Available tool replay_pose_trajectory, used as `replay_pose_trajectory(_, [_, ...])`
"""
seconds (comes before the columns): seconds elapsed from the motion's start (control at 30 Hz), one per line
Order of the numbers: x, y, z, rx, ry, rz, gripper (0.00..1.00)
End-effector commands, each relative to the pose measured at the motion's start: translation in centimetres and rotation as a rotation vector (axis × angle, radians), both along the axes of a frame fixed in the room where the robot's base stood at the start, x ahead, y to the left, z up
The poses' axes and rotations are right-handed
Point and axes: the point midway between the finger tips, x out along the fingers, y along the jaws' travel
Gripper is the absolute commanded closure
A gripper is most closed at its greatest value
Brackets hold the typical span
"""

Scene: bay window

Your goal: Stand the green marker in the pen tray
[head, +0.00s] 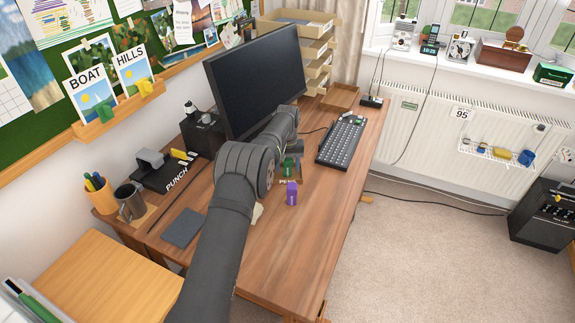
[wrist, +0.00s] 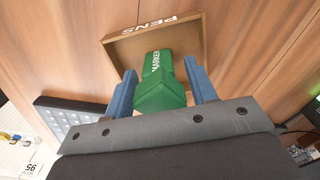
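The green marker (wrist: 160,85), a chunky block with white MARKER lettering, is between the two blue fingers of my gripper (wrist: 161,75) in the wrist view. Its near end faces the camera. A thin gap seems to show on its right side; I cannot tell whether the fingers press on it. The brown pen tray (wrist: 195,38), lettered PENS, is behind it, and the marker's far end overlaps the tray's inside. I cannot tell whether it touches the tray floor. In the head view the marker (head: 289,166) shows just beyond my arm, which partly hides the tray.
A purple block (head: 292,193) stands on the desk close to the tray. The keyboard (head: 342,141) lies to the right and the monitor (head: 255,80) stands behind. A hole punch (head: 168,172) is at the left. The desk's front right is clear.

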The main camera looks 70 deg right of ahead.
Motion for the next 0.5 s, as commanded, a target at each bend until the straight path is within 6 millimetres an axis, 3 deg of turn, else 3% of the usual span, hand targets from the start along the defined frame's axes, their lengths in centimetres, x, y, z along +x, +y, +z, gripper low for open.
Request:
replay_pose_trajectory(0.33, [0.0,0.0,0.1,-0.001,0.0,0.0,0.37])
replay_pose_trajectory(0.5, [0.0,-0.1,1.9,-0.004,-0.001,0.0,0.37])
